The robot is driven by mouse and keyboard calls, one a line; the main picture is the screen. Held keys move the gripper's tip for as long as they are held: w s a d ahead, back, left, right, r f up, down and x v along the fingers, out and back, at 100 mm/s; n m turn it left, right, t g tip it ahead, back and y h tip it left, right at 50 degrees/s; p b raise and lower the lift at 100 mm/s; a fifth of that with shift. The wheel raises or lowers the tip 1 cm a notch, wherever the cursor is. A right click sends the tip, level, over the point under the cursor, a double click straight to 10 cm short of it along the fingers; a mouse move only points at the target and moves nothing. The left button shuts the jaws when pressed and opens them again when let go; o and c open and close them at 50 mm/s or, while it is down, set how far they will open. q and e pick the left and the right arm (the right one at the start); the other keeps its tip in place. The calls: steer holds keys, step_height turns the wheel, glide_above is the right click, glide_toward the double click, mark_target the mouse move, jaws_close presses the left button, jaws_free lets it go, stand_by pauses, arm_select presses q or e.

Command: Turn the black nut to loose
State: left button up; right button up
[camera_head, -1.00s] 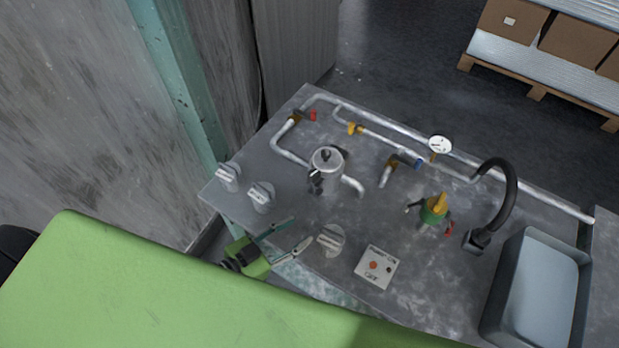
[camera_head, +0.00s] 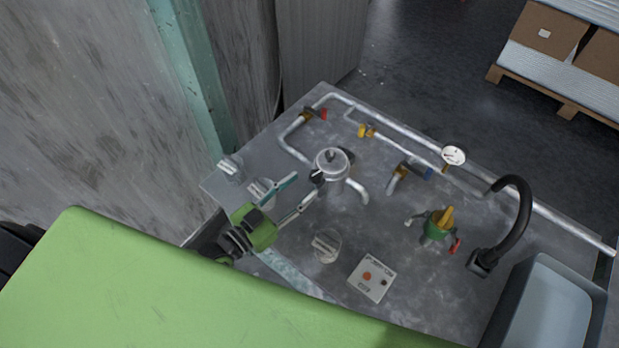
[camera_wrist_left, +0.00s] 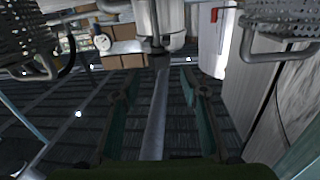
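A silver canister (camera_head: 332,163) stands on the metal bench. A black nut (camera_head: 317,176) is low on its front left side, facing my left gripper. In the left wrist view, the pale canister (camera_wrist_left: 174,14) is at the top centre, with a dark fitting that looks like the black nut (camera_wrist_left: 156,46) below it. My left gripper (camera_head: 306,186) is open and empty. Its two fingertips reach toward the nut, and in the head view they look close to it. In the left wrist view, the gap between the fingertips (camera_wrist_left: 158,78) lines up with the nut, apart from it. My right gripper is not in view.
Grey knobs (camera_head: 229,166) (camera_head: 326,246) sit along the near bench edge. A bent pipe (camera_head: 356,188) is right of the canister. A green valve (camera_head: 437,226), gauge (camera_head: 453,155), black spout (camera_head: 521,215) and sink (camera_head: 548,300) lie further right. A wall is at left.

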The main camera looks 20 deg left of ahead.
mark_target(315, 180)
arm_select(q)
steer(key=shift+x, duration=2)
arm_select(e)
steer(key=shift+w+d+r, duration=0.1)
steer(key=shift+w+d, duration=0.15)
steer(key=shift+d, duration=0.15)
arm_select(q)
steer(key=c, duration=1.1)
steer(key=n+y+p, duration=0.2)
steer(key=y, duration=0.1)
steer(key=d+n+t+y+p, duration=0.1)
steer(key=n+y+p, duration=0.1)
steer(key=y+p, duration=0.1)
steer(key=shift+s+r+t, duration=0.1)
steer(key=shift+s+t, duration=0.05)
steer(key=shift+t, duration=0.15)
steer(key=shift+c, duration=0.2)
steer(key=shift+d+n+y+p, duration=0.2)
steer(key=shift+n+y+p, duration=0.35)
steer(key=shift+n+y, duration=0.55)
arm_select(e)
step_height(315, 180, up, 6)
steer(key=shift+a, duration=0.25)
arm_select(q)
steer(key=shift+y, duration=0.5)
